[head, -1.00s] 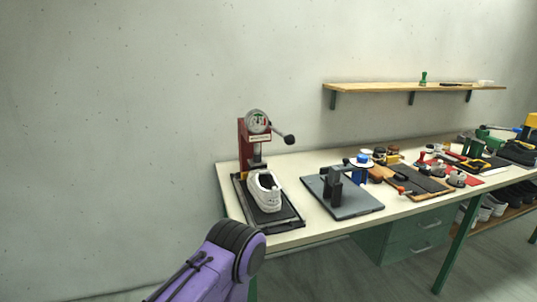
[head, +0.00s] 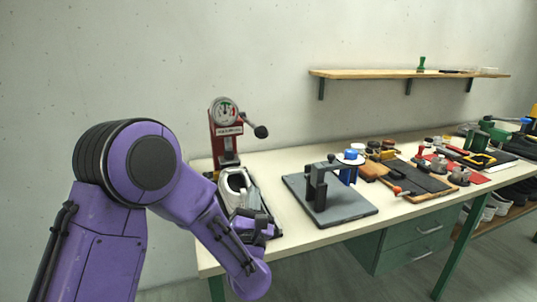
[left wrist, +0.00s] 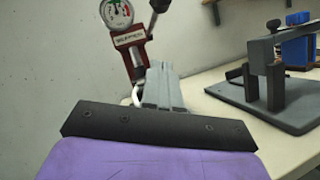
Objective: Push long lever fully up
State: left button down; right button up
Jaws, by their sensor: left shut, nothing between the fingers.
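A red press (head: 226,145) with a round dial gauge (head: 224,112) stands at the left end of the workbench. Its lever ends in a black ball knob (head: 261,131) on the right side, angled down a little from beside the gauge. The lever also shows in the left wrist view (left wrist: 153,17), at the top. A white shoe (head: 235,187) sits below the press, partly hidden by my arm. My left gripper (head: 250,213) is in front of the shoe, below and apart from the knob. In the left wrist view its grey fingers (left wrist: 159,68) are shut and empty, pointing towards the press.
A dark plate with an upright clamp (head: 320,190) stands right of the press on the workbench (head: 290,158). Several tools and boards (head: 425,178) lie farther right. A wall shelf (head: 390,74) hangs behind. The air around the knob is clear.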

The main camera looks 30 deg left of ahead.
pick_arm(q)
jog(key=w+a+r+p, duration=0.4)
jog(key=w+r+p, duration=0.2)
jog(key=w+r, duration=0.2)
jog(key=shift+w+a+r+n+p, duration=0.15)
jog(key=shift+w+a+n+p, duration=0.2)
jog(key=shift+w, duration=0.55)
